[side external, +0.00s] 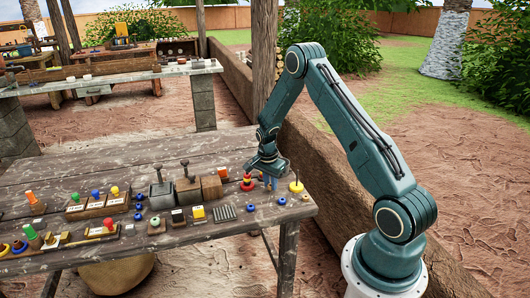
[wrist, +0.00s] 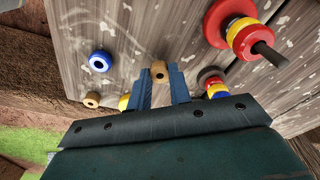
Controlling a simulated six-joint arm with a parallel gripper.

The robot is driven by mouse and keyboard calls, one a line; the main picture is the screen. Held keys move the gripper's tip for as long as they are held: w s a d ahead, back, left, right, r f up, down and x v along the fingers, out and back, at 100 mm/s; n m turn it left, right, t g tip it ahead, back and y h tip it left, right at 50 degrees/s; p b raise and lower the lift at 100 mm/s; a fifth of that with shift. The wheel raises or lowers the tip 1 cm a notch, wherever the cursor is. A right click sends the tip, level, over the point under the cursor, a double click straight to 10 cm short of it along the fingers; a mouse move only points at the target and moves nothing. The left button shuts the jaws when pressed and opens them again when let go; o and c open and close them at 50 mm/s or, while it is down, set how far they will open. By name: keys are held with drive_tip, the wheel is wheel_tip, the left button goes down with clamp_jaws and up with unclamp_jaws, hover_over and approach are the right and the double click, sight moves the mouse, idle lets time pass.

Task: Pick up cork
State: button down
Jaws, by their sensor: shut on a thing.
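A small tan cork (wrist: 159,70) with a dark round mark on its end is between the fingertips of my gripper (wrist: 161,82) in the wrist view. The blue-grey fingers are shut on its sides. In the side external view my gripper (side external: 268,183) is low over the right part of the wooden table (side external: 130,170); the cork is too small to make out there. A second tan cork-like piece (wrist: 91,100) lies apart to the left in the wrist view.
A peg with red and yellow rings (wrist: 242,33) stands close by. A blue ring (wrist: 100,61) lies near the second piece. A yellow ring on a post (side external: 296,187) is right of my gripper. Wooden boxes (side external: 186,188) stand to its left, with several small items beyond.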

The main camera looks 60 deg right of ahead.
wheel_tip(320, 180, up, 19)
idle(0.5)
idle(0.4)
drive_tip(key=c, duration=1.8)
unclamp_jaws()
drive_tip(key=shift+c, duration=1.3)
drive_tip(key=w+f, duration=0.2)
drive_tip(key=w, duration=0.1)
drive_tip(key=w+a+f, duration=0.1)
drive_tip(key=w, duration=0.2)
drive_tip(key=w+f, duration=0.2)
drive_tip(key=shift+w+a+f, duration=0.35)
drive_tip(key=shift+w+a, duration=0.05)
